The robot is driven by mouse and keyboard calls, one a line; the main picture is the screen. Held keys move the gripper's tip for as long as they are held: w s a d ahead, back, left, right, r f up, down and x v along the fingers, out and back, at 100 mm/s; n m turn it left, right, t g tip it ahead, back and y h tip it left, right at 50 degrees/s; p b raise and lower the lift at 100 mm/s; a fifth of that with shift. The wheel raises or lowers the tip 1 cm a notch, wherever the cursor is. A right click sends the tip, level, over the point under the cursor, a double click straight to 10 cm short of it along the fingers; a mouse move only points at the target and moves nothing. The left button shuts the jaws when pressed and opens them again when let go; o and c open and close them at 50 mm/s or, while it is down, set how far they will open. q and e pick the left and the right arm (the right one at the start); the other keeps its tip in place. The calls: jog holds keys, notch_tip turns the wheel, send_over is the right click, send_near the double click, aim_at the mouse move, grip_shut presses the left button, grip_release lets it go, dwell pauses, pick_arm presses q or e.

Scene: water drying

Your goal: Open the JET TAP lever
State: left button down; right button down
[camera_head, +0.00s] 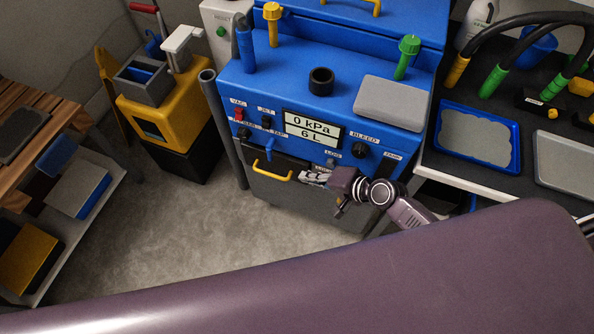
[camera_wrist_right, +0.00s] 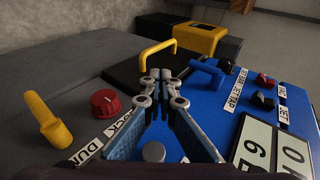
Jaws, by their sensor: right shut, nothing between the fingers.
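The blue JET TAP lever (camera_head: 269,147) sticks out of the front panel of the blue machine (camera_head: 350,100), just above a yellow handle. In the right wrist view the lever (camera_wrist_right: 206,72) lies just right of the fingertips, with its JET TAP label (camera_wrist_right: 236,90) beside it. My right gripper (camera_head: 314,177) is in front of the panel, to the right of the lever in the head view. In the wrist view its fingers (camera_wrist_right: 160,76) are shut together and empty, apart from the lever. My left gripper is in neither view.
A yellow handle (camera_wrist_right: 157,50) is ahead of the fingertips. A red knob (camera_wrist_right: 104,103) and a yellow lever (camera_wrist_right: 48,121) are at left. The 0 kPa display (camera_head: 312,129) and BLEED knob (camera_head: 360,149) are above the gripper. Bare floor (camera_head: 190,225) lies at left.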

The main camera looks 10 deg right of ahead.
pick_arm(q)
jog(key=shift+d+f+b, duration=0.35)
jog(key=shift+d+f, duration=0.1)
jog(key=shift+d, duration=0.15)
pick_arm(e)
jog(key=shift+s+d, duration=1.5)
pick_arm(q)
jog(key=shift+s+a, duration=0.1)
